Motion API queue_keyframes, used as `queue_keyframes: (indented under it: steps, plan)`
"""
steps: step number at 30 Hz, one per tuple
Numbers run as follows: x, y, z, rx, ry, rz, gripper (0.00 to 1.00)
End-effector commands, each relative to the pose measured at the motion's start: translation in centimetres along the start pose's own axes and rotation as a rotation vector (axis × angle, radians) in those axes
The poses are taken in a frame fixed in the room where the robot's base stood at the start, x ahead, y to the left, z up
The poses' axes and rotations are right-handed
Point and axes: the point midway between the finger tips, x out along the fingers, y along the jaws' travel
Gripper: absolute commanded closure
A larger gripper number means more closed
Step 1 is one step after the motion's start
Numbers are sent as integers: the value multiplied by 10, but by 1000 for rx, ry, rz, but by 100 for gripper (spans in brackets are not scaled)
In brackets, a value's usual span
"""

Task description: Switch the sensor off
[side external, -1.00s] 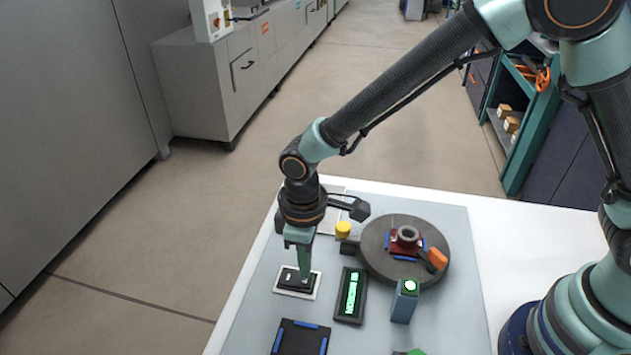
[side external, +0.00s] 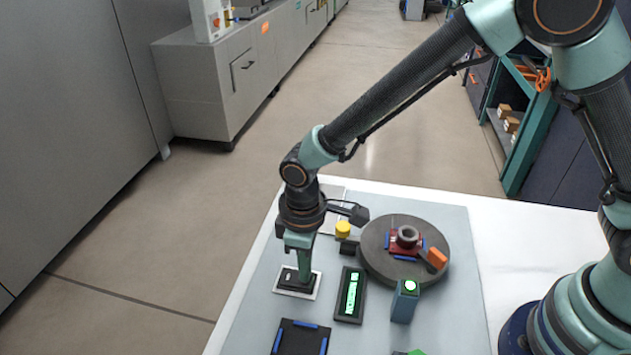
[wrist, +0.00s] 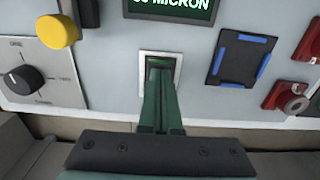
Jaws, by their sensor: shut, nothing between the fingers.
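A black rocker switch (side external: 292,282) in a light rectangular plate sits near the left edge of the grey board. It also shows in the wrist view (wrist: 160,62), partly hidden by my fingers. My gripper (side external: 304,278) is shut and empty, pointing down with its tips at the right part of the rocker; they seem to touch it. In the wrist view the closed fingers (wrist: 160,75) reach into the plate's opening. A blue block with a lit green top (side external: 405,299) stands to the right. A black display (side external: 350,295) between them shows green text, readable in part as "MICRON" in the wrist view.
A round turntable (side external: 375,270) carries a red fixture with a grey ring. A yellow button (side external: 343,229) stands behind the switch, and a black knob (wrist: 22,80) is beside it.

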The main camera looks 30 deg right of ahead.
Motion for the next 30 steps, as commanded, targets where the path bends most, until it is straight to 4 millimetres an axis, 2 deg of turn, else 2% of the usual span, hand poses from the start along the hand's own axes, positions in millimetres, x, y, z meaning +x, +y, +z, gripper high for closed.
queue_keyframes:
  steps: [20, 30]
  plan:
    - [8, 0, 0, 0, 1, 0, 100]
    - [-12, 0, 0, 0, 2, 0, 100]
